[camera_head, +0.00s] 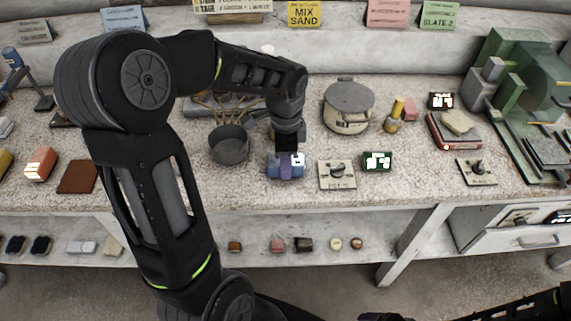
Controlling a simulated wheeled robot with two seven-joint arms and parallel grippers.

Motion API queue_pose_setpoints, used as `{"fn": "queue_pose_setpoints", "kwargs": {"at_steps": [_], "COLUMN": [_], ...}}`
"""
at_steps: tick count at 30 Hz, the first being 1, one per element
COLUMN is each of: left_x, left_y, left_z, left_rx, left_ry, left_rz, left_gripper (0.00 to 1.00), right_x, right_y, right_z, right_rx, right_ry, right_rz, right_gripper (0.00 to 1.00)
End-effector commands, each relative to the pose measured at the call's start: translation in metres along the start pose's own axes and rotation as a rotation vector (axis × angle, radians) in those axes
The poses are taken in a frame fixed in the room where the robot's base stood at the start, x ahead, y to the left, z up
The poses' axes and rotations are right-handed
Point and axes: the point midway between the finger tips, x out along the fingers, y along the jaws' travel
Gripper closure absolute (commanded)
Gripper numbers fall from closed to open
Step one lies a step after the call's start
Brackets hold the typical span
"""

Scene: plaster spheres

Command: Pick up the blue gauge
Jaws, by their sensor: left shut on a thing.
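The blue gauge (273,167) is a small blue block with a white display patch, on the bench near its front edge. My left gripper (287,152) reaches down onto it from above and is shut on it. The gripper hides part of its top and middle. I cannot tell whether the gauge is clear of the bench.
A dark pot (229,146) stands close left of the gauge. A switch plate (337,175) and a green gauge (378,161) stand to the right. A round lidded canister (348,107) is behind, and a green machine (520,75) stands far right.

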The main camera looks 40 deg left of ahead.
Motion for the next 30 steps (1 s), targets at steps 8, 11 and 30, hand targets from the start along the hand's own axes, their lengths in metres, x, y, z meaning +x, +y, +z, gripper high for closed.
{"fn": "queue_pose_setpoints", "kwargs": {"at_steps": [8,11,30], "left_x": [0.0,0.0,-0.074], "left_y": [0.0,0.0,-0.001], "left_z": [0.0,0.0,-0.001], "left_rx": [0.0,0.0,0.001], "left_ry": [0.0,0.0,0.003], "left_rz": [0.0,-0.001,-0.006], "left_gripper": [1.0,1.0,1.0], "right_x": [0.0,0.0,0.001], "right_y": [0.0,0.0,0.0], "right_z": [0.0,0.0,0.0], "right_rx": [0.0,0.0,0.0], "right_ry": [0.0,0.0,0.0], "right_rz": [0.0,0.0,0.0], "right_gripper": [0.11,0.11,0.11]}}
